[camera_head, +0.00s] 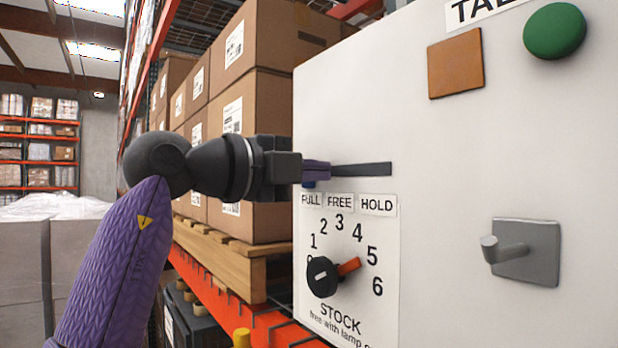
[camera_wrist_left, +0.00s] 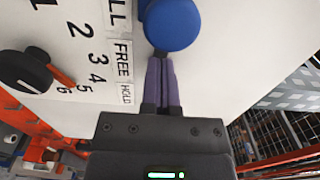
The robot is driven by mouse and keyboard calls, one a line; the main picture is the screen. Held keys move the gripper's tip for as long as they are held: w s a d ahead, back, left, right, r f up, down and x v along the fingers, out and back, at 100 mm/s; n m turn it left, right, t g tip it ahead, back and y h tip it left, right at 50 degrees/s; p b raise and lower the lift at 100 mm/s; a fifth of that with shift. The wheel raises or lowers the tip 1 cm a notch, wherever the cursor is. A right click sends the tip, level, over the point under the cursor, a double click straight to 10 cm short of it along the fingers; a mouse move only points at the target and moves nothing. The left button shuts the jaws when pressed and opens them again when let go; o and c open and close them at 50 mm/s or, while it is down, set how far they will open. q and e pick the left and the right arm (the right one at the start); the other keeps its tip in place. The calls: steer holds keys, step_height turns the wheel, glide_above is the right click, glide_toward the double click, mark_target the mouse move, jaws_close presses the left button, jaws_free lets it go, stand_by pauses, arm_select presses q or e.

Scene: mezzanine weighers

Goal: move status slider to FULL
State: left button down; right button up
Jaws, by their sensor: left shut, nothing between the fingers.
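The status slider is a blue round knob (camera_wrist_left: 172,24); in the head view only a small blue part (camera_head: 309,185) shows below my fingers, above the FULL label (camera_head: 311,200). Its dark slot (camera_head: 365,170) runs right, above the FREE label (camera_head: 340,202) and HOLD label (camera_head: 377,204). My left gripper (camera_head: 328,170) is shut and empty at the slot. In the left wrist view its purple fingertips (camera_wrist_left: 160,62) sit beside the knob on its HOLD side, touching or nearly touching. The knob lies near the FULL end.
Below the slot is a black dial (camera_head: 322,276) with an orange pointer. A grey hook (camera_head: 511,246), a brown square (camera_head: 456,64) and a green button (camera_head: 554,31) are on the white panel (camera_head: 440,150). Cartons (camera_head: 255,120) on a pallet stand behind my left arm.

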arm_select(q)
steer(key=b+v, duration=0.4)
steer(key=v, duration=0.5)
steer(key=shift+s+a, duration=0.2)
steer(key=shift+a, duration=0.1)
